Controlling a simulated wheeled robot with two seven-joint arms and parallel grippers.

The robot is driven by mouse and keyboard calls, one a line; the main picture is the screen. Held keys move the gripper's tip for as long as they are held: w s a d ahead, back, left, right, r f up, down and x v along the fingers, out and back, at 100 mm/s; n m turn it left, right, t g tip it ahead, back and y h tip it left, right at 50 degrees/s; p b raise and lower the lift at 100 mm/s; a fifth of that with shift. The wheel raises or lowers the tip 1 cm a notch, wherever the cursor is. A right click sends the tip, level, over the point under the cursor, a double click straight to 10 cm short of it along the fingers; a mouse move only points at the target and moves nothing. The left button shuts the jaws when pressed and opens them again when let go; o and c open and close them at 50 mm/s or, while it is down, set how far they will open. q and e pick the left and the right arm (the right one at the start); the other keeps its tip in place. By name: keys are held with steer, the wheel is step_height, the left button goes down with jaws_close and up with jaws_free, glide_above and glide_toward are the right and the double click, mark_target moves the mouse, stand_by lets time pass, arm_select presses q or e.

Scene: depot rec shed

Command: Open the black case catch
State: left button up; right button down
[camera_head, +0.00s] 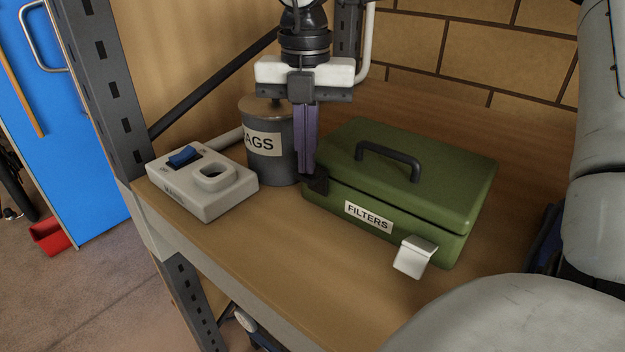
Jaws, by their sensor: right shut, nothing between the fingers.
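A green case (450,188) labelled FILTERS stands on the wooden shelf with its lid down. The black catch (319,184) is at its front left corner, partly hidden by my fingers; I cannot tell whether it is fastened. A pale metal catch (416,257) at the front right sticks out from the case. My right gripper (307,172) points down with its purple fingers shut and empty. Its tips are right at the black catch; I cannot tell whether they touch it. My left gripper is not in view.
A grey lidded canister (269,165) with a partly hidden label stands just left of the fingers. A pale switch box (203,185) with a blue rocker is farther left. The shelf (290,245) is clear in front of the case. A dark metal upright (100,80) stands at left.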

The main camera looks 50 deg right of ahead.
steer(key=shift+s+a+f+b, duration=0.15)
steer(key=shift+f+b, duration=0.35)
steer(key=shift+f, duration=0.05)
steer(key=shift+s+a+f+b, duration=0.1)
steer(key=shift+f+b, duration=0.4)
steer(key=shift+f, duration=0.15)
steer(key=shift+a+f, duration=0.15)
steer(key=shift+a+f+b, duration=0.35)
steer(key=shift+f+b, duration=0.45)
steer(key=shift+b, duration=0.3)
steer(key=shift+r, duration=0.2)
step_height(320, 180, up, 9)
steer(key=a+p, duration=0.2)
steer(key=p, duration=0.3)
steer(key=shift+a, duration=0.35)
steer(key=shift+f, duration=0.1)
